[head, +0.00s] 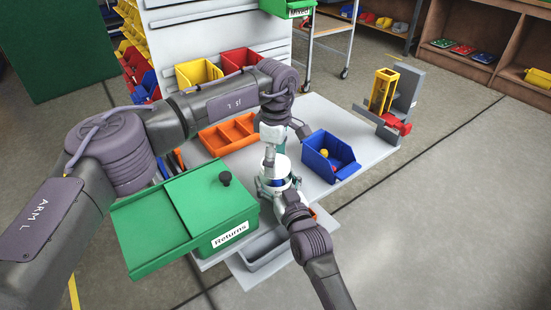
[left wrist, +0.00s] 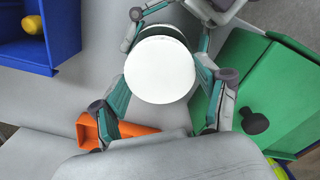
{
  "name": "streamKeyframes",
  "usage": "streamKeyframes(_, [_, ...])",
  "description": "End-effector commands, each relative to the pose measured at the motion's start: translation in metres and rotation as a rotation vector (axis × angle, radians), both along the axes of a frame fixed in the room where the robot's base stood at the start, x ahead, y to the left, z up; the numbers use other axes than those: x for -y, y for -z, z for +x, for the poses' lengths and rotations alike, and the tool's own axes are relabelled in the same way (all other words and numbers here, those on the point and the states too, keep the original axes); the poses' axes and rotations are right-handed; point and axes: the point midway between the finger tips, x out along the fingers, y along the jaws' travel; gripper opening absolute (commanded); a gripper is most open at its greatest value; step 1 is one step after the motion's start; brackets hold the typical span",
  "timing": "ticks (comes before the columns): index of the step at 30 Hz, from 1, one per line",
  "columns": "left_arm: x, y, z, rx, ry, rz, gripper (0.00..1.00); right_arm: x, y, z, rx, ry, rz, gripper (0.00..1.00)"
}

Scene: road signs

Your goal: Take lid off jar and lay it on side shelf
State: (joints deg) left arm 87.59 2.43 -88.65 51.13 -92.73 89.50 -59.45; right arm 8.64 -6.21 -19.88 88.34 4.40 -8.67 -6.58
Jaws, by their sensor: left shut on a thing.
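The jar (head: 279,183) stands upright over the worktable, with white and dark blue parts showing. Its round white lid (left wrist: 160,70) fills the middle of the left wrist view and also shows in the head view (head: 275,162). My left gripper (head: 273,150) comes down from above and is shut on the lid, with teal fingers on both sides. I cannot tell whether the lid is clear of the jar. My right gripper (head: 279,190) is around the jar body from the front, fingers on either side. Its contact is partly hidden. I cannot make out the side shelf for certain.
A green Returns box (head: 213,195) with a black knob stands close left of the jar. A blue bin (head: 316,159) with small items is to the right. An orange tray (head: 229,135) lies behind. A grey tray (head: 264,252) hangs below the front edge. The right tabletop has free room.

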Motion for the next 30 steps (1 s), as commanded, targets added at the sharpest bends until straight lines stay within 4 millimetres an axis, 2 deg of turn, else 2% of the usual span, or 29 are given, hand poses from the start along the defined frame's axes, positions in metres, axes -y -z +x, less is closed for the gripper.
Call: streamKeyframes(30, [-0.0003, -0.0006, 0.0005, 0.004, -2.243, 0.002, 0.33, -0.0004, 0.0003, -0.0003, 0.0, -0.001, 0.001, 0.0])
